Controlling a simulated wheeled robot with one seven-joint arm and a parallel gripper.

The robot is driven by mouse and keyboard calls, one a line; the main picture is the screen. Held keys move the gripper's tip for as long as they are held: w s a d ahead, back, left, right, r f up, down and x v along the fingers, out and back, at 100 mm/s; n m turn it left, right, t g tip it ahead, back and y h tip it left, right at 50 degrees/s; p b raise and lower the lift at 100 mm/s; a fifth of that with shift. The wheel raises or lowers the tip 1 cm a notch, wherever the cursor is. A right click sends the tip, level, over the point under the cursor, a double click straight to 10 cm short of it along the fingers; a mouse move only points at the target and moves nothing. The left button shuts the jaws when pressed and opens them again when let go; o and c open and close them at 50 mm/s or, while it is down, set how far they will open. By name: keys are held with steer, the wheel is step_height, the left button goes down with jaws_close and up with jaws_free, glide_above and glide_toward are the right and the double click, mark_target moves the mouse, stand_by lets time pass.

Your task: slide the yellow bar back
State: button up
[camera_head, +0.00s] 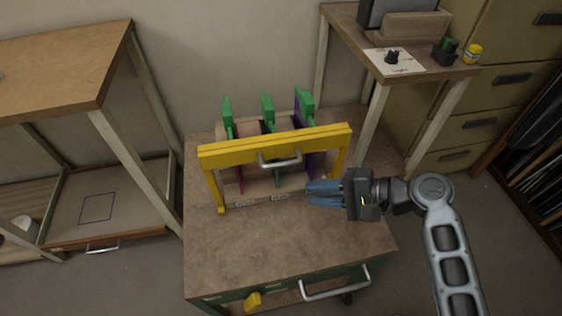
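The yellow bar (240,146) is a wide yellow frame standing on the brown top of a cart (260,240). A grey metal handle (281,163) sits at the middle of its crosspiece. Behind it stand several upright panels with green clips (267,107) on top, in a wooden rack. My gripper (310,194) comes in from the right, its two blue fingers pointing left. It is low in front of the frame's right leg, to the right of and below the handle. A small gap shows between the fingers, and nothing is visible between them. The rack's lower parts are partly hidden by the frame.
A wooden table (60,62) stands at the left. The front of the cart top is clear. A cart handle (336,289) sticks out below.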

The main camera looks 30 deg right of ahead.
mark_target(291, 164)
steer(key=w+r+y, duration=0.1)
steer(key=r, duration=0.1)
steer(key=w+d+r+y, duration=0.1)
steer(key=d+r+y, duration=0.1)
steer(key=r, duration=0.1)
steer(key=shift+w+r+n+g, duration=0.3)
steer(key=shift+w+r+g, duration=0.05)
steer(key=shift+w+g, duration=0.05)
steer(key=shift+w+a, duration=0.25)
steer(key=shift+a, duration=0.3)
steer(key=shift+x, duration=3.7)
steer(key=shift+a+r, duration=0.1)
jaws_close()
